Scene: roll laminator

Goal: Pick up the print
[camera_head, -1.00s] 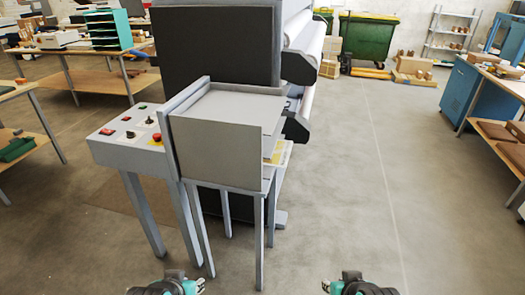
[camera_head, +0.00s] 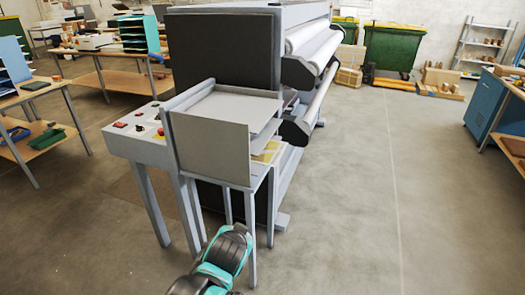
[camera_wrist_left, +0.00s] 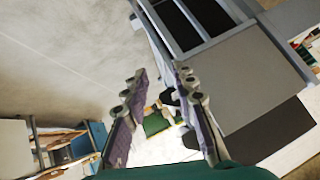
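A sheet with yellow on it, seemingly the print (camera_head: 268,150), lies on a low level of the grey tray stand. Only its right part shows; the stand's upright front panel (camera_head: 210,150) and upper shelves hide the rest. My left arm reaches up from the bottom in the head view, in front of the stand's legs; its fingers cannot be made out there. In the left wrist view my left gripper (camera_wrist_left: 160,75) is open, with nothing between its fingers. I cannot make out the print for sure in that view. My right gripper is out of view.
The control box (camera_head: 140,135) with its knobs and red buttons adjoins the stand on the left. The large laminator (camera_head: 222,55) with its rollers (camera_head: 315,40) stands behind. Open floor (camera_head: 350,200) lies to the right. Workbenches stand at left and right.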

